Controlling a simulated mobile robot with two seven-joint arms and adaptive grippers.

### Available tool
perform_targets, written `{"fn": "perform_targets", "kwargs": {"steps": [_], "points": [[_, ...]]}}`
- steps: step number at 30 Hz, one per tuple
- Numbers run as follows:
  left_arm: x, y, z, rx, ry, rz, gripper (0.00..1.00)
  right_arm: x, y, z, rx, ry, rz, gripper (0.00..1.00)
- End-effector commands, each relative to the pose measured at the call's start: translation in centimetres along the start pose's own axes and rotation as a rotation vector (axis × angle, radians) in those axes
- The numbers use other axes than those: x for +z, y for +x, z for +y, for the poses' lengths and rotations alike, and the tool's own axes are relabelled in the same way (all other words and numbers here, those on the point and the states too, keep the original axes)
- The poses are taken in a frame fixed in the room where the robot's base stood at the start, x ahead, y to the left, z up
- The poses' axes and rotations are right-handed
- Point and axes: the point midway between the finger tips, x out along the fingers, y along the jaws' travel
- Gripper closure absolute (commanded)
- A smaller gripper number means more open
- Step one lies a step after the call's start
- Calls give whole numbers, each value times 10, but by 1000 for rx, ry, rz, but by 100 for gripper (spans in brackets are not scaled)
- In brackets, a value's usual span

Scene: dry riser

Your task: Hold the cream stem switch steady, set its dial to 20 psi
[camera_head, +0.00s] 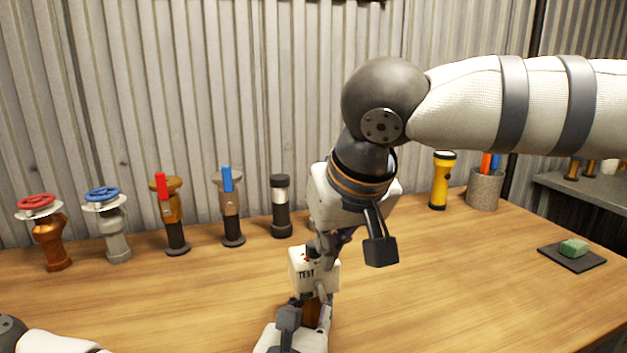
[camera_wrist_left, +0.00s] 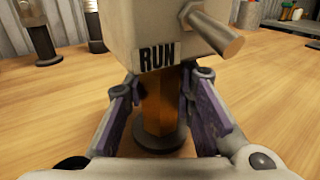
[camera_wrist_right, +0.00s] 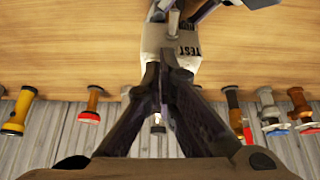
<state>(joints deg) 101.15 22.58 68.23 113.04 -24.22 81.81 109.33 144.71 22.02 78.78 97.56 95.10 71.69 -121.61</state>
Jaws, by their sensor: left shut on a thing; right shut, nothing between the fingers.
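The cream stem switch (camera_head: 314,270) is a cream box on a brass stem, upright on the bench. Its TEST label faces the head camera; a RUN label and a metal rod show in the left wrist view (camera_wrist_left: 150,28). My left gripper (camera_head: 309,312) is shut around the brass stem (camera_wrist_left: 160,105), below the box. My right gripper (camera_head: 330,240) points down at the top of the box, its fingers together and empty. In the right wrist view its fingertips (camera_wrist_right: 167,65) overlap the box (camera_wrist_right: 185,42); contact cannot be told. The dial and its reading cannot be made out.
Along the back stand a red-wheel valve (camera_head: 47,232), a blue-wheel valve (camera_head: 110,225), red-lever (camera_head: 170,213) and blue-lever (camera_head: 228,208) valves and a black-and-white cylinder (camera_head: 281,206). A yellow flashlight (camera_head: 440,182) and cup (camera_head: 484,189) stand right.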

Motion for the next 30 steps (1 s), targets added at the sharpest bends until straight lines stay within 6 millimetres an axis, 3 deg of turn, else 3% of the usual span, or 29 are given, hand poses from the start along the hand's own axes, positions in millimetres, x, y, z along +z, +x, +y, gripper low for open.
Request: {"fn": "perform_targets", "kwargs": {"steps": [30], "points": [[-1,0,0,-1,1,1,100,-2,2,-5,0,-1,-2,100]]}}
